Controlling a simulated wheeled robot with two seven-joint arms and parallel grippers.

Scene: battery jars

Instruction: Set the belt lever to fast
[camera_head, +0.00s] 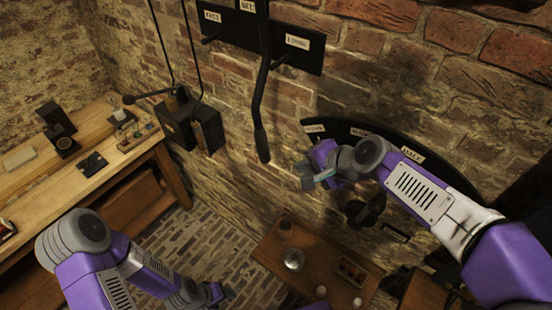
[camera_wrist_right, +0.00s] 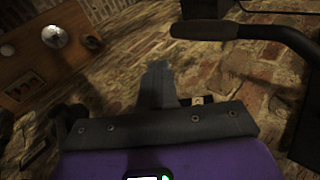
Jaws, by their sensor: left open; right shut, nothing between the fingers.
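The belt lever (camera_head: 260,105) is a long black bar with a thick grip at its lower end, hanging down the brick wall. It crosses a dark label plate (camera_head: 272,30), which reads FAST at the left and what looks like LOOSE at the right. The lever lies between these two labels. Its grip also shows at the top of the right wrist view (camera_wrist_right: 205,31). My right gripper (camera_head: 307,180) is shut and empty, to the right of and below the grip, apart from it. My left gripper (camera_head: 225,293) is low at the bottom, open and apart from the lever.
A curved dark plate with labels (camera_head: 362,132) is on the wall behind my right arm. Black boxes (camera_head: 190,125) hang left of the lever. A wooden bench (camera_head: 130,160) stands at the left; a small table (camera_head: 268,247) is below.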

